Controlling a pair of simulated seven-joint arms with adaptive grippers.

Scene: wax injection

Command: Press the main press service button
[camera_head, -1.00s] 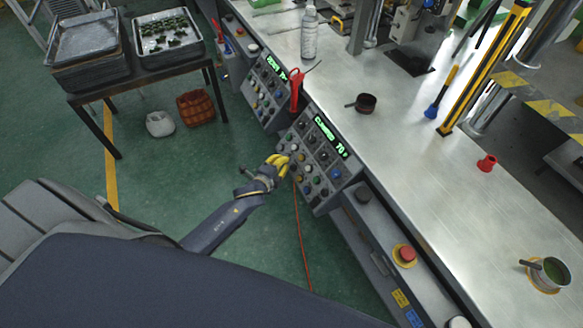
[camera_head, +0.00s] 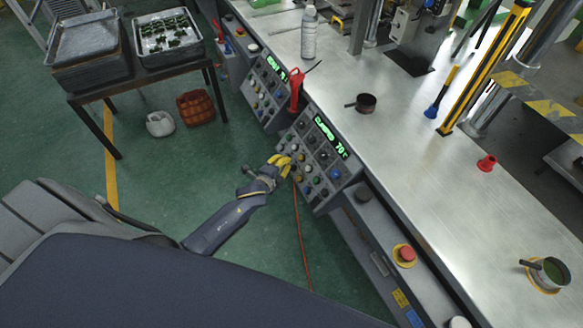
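The near control panel (camera_head: 330,157) slopes at the front edge of the metal bench, with a lit green display (camera_head: 331,137) and rows of small coloured buttons and knobs. My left gripper (camera_head: 286,166), with yellow fingers, is at this panel's left edge, over or against its left-hand buttons. Its fingers look close together, but whether they are shut is too small to tell. They hide part of the panel, and contact with a button cannot be made out. Which button is the service button cannot be read. My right gripper is not in view.
A second control panel (camera_head: 267,92) stands farther back, with a red-handled tool (camera_head: 295,90) between the panels. A large red button (camera_head: 405,254) sits on the bench front. A bottle (camera_head: 309,35), a dark cup (camera_head: 366,103) and a green-filled pot (camera_head: 553,271) stand on the bench.

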